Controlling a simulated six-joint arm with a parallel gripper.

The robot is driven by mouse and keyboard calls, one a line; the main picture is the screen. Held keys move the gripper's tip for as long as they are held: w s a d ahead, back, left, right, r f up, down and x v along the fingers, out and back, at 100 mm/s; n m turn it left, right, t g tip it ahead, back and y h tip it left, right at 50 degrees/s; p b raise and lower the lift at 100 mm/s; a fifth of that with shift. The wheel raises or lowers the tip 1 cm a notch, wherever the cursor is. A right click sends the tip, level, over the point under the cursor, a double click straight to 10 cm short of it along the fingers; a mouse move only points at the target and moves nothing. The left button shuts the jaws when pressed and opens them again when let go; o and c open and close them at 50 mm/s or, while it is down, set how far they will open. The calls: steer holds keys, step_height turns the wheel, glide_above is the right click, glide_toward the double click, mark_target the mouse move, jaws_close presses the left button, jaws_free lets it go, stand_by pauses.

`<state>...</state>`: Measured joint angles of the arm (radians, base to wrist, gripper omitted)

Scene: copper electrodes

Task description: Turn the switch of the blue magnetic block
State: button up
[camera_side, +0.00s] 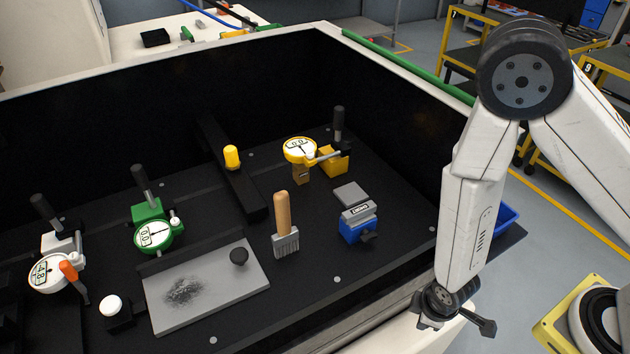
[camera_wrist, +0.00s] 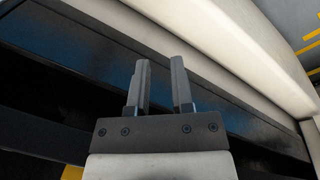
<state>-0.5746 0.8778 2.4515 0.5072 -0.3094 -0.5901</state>
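The blue magnetic block (camera_side: 352,231) stands on the black floor of the work box, right of centre in the side view. It has a grey top with a small label on its front. A small dark switch (camera_side: 369,237) sticks out at its lower right front. My gripper is apart from the block, to its right and nearer the camera, by the box's front right edge. In the wrist view my gripper (camera_wrist: 160,66) has a gap between its two fingers, with nothing between them. The block is not in the wrist view.
A grey plate (camera_side: 350,194) lies behind the block. A brush (camera_side: 284,225) stands to its left. Yellow (camera_side: 299,151), green (camera_side: 153,233) and white (camera_side: 48,272) dial gauges stand around the box. The box's pale rim (camera_side: 400,300) lies between my gripper and the block.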

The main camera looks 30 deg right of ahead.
step_height(320, 180, down, 4)
steer(key=s+d+n+t+h, duration=0.1)
steer(key=s+n+t, duration=0.1)
steer(key=n, duration=0.1)
steer(key=w+r+n+t, duration=0.1)
steer(key=w+t, duration=0.1)
steer(key=w+a+r+n+t, duration=0.1)
steer(key=w+r+t, duration=0.1)
steer(key=w+r+n+t, duration=0.1)
steer(key=w+r+t, duration=0.1)
steer(key=t, duration=0.1)
steer(key=shift+w+a+n, duration=0.15)
steer(key=shift+n, duration=0.15)
steer(key=n+t+y, duration=0.2)
steer(key=n+t, duration=0.2)
steer(key=t, duration=0.3)
glide_toward(372, 241)
steer(key=shift+w+f, duration=0.1)
steer(key=shift+w, duration=0.5)
steer(key=shift+w, duration=0.15)
steer(key=shift+w, duration=3.75)
jaws_close()
